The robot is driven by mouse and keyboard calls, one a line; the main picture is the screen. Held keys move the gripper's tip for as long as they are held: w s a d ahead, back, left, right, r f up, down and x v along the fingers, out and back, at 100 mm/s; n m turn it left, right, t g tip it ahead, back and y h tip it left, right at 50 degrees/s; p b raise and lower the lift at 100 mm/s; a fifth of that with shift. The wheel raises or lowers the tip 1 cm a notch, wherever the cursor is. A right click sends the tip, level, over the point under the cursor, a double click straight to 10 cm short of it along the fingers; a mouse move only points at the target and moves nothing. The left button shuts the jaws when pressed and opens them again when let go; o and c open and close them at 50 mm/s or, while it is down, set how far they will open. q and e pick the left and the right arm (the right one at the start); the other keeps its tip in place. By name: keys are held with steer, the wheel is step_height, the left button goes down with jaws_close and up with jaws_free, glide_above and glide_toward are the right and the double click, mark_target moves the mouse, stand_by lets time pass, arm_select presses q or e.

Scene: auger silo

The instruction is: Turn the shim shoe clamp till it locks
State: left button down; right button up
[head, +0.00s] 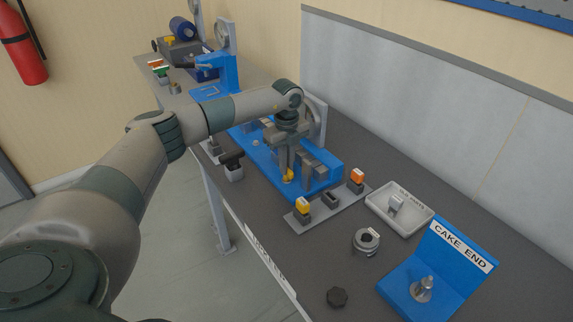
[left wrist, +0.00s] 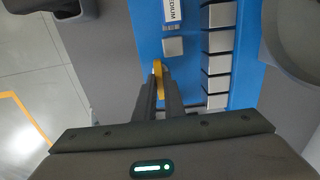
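The shim shoe clamp appears to be the small yellow lever (head: 288,177) on the blue fixture base (head: 325,183), at its near side in the head view. It also shows as a narrow yellow piece (left wrist: 157,68) in the left wrist view. My left gripper (head: 287,172) points down over it. In the left wrist view its two fingers (left wrist: 161,92) are close together with the yellow piece between them, so it looks shut on it. The fingers hide part of the lever. My right gripper is in neither view.
A row of grey blocks (head: 313,168) stands close beside the gripper. A black-handled block (head: 232,164) lies to the left. Yellow- and orange-topped pieces (head: 303,206) stand on a grey strip. A white tray (head: 427,213) and a blue CAKE END stand (head: 455,262) are at right.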

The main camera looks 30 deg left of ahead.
arm_select(q)
steer(key=shift+m, duration=0.3)
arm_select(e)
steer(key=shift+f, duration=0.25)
arm_select(q)
steer(key=shift+f+m+b, duration=0.1)
steer(key=shift+m+b, duration=0.6)
steer(key=shift+b, duration=0.05)
steer(key=m+b, duration=0.2)
steer(key=m, duration=0.2)
steer(key=shift+b, duration=0.35)
steer(key=m+b, duration=0.2)
steer(key=m, duration=0.2)
steer(key=shift+m, duration=0.4)
steer(key=m+b, duration=0.2)
steer(key=m, duration=0.3)
steer(key=shift+m+b, duration=0.4)
steer(key=shift+w+r+m, duration=0.1)
steer(key=shift+r+m, duration=0.1)
steer(key=shift+m, duration=0.6)
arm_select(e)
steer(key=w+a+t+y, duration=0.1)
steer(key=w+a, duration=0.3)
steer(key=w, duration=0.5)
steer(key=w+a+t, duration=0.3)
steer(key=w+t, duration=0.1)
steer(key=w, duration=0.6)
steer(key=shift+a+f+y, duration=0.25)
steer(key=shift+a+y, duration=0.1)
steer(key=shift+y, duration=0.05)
